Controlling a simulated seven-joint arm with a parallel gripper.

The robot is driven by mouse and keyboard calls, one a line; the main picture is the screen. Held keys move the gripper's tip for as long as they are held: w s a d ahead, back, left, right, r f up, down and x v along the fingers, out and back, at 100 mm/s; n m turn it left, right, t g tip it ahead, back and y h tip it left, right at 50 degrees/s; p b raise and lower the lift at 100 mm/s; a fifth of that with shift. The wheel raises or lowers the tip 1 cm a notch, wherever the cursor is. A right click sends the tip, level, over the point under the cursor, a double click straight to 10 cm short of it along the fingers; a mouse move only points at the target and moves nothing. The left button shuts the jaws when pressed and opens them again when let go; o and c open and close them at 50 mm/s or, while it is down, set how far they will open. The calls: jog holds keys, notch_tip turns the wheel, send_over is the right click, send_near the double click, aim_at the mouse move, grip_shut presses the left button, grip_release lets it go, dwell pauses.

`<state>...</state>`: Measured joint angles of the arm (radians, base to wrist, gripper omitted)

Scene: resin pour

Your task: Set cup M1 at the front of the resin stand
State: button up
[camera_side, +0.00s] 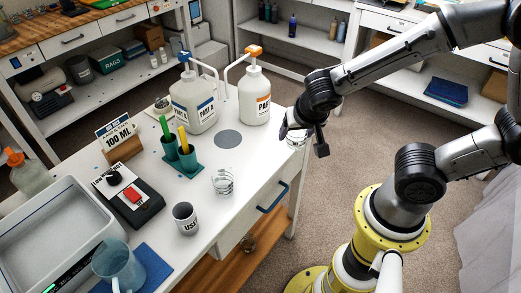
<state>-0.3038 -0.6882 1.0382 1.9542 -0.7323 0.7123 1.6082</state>
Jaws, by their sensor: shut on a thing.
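My gripper (291,130) is at the right edge of the white table, beyond the jugs, and is shut on a clear marked cup (297,142). The gripper hides much of this cup, and I cannot tell whether it touches the table. Another clear cup with dark marks (223,183) stands upright near the table's front edge. I cannot read M1 on either cup. No thing is labelled resin stand.
A teal holder with sticks (182,160), a 100 ML sign (117,133), a black scale (128,195) and a USED cup (186,218) stand on the table. A grey tray (45,240) and a blue pitcher (117,265) are at front left. Clear tabletop surrounds the disc.

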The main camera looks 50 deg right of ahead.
jog(key=w+f, duration=0.2)
jog(key=w, duration=0.1)
jog(key=w+f, duration=0.3)
jog(key=w, duration=0.1)
jog(key=w+f, duration=0.3)
jog(key=shift+w+d, duration=0.3)
jog(key=shift+w, duration=0.05)
jog(key=shift+w+f, duration=0.1)
jog(key=shift+f, duration=0.1)
jog(key=shift+w+f, duration=0.2)
jog(key=shift+f, duration=1.55)
jog(key=o, duration=1.3)
jog(key=shift+f, duration=0.15)
